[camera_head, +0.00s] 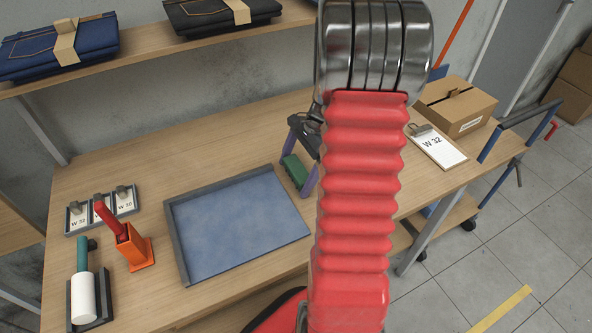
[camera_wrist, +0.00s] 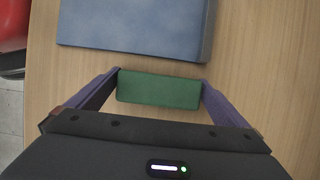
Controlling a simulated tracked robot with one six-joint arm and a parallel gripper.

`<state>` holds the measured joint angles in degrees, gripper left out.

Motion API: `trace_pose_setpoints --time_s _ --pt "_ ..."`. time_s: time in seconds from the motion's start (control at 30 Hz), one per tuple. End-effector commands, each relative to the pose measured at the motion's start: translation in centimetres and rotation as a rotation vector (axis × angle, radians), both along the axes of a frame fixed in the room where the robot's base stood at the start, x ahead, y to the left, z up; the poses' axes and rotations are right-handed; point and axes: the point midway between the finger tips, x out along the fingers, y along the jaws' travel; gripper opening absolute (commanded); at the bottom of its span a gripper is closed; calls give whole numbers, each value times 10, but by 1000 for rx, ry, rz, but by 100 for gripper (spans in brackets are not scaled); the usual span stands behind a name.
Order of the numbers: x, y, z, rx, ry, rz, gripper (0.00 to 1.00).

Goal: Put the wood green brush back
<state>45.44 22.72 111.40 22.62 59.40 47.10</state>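The green brush shows as a plain green block (camera_wrist: 158,91) in the wrist view, lying crosswise between my two purple fingers. In the head view the green block (camera_head: 295,171) is just right of the blue-floored tray (camera_head: 174,236). My gripper (camera_wrist: 160,82) has a fingertip against each end of the block; it also shows in the head view (camera_head: 299,168), partly hidden by my red arm. Bristles or wood on the block cannot be made out. Whether it is clear of the table cannot be told.
On the left of the table (camera_head: 120,170) stand an orange holder (camera_head: 136,248) with a red-handled tool, a white roller (camera_head: 83,298) with a teal handle in a dark tray, and small labelled cards (camera_head: 101,209). A clipboard (camera_head: 438,147) and cardboard box (camera_head: 456,107) sit right. Folded jeans (camera_head: 60,50) lie above.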

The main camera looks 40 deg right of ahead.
Motion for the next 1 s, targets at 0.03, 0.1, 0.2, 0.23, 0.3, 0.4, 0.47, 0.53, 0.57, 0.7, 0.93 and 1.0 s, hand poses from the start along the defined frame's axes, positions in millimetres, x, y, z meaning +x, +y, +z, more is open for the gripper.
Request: trace_pose_setpoints --time_s 0.03,0.1,0.2,0.23,0.3,0.4,0.47,0.53,0.57,0.7,0.93,1.0 --pt "0 0 0 0 0 0 100" --pt "0 1 0 0 0 1 100" --pt "0 1 0 0 1 1 100" --pt "0 1 1 0 0 1 100" --pt "0 1 2 0 -1 2 100" --pt "0 0 8 0 -1 2 100" --pt "0 -3 13 -1 -1 1 100" --pt "-1 -6 21 -2 -2 2 100" --pt "-2 -8 26 -3 -2 2 100" --pt "-4 -17 48 -2 -3 1 100" --pt "-8 -32 85 -3 -2 1 100" --pt "-10 -35 95 -1 -1 1 100"
